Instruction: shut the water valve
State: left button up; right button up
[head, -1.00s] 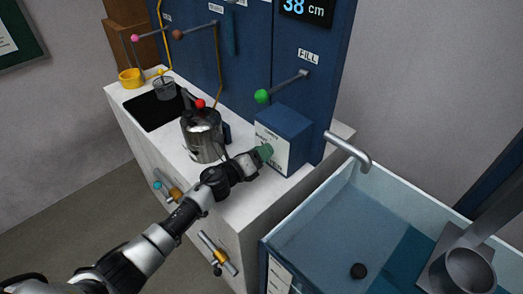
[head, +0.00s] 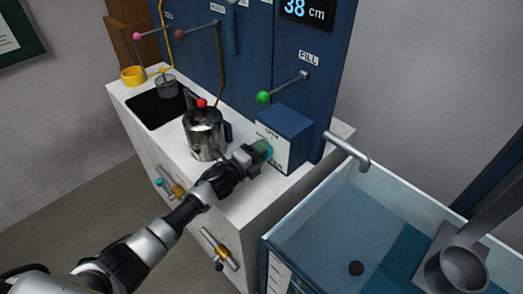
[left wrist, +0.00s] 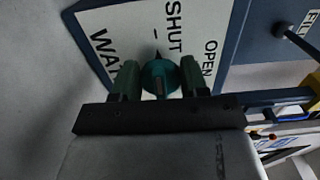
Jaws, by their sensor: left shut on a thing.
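The water valve is a teal knob (left wrist: 160,77) on the white label plate (left wrist: 138,28) of a blue box (head: 285,132). The plate reads WATER, SHUT and OPEN. My left gripper (left wrist: 160,82) is shut on the knob, with one finger on each side; it also shows in the head view (head: 258,156). A dark pointer on the knob faces the plate's marks near SHUT in the wrist view, but its exact setting is hard to tell. My right gripper is not in view.
A steel kettle (head: 204,135) with a red knob stands left of my left gripper. A green-tipped FILL lever (head: 263,97) sticks out above the box. A metal spout (head: 349,149) reaches over a water tank (head: 318,240) at the right. The display (head: 304,10) reads 38 cm.

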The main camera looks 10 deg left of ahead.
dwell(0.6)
pick_arm(q)
jog(key=o, duration=0.9)
jog(key=shift+c, duration=0.2)
jog(key=b+v, duration=0.1)
jog(key=v, duration=1)
jog(key=shift+w, duration=0.1)
jog(key=shift+f, duration=0.1)
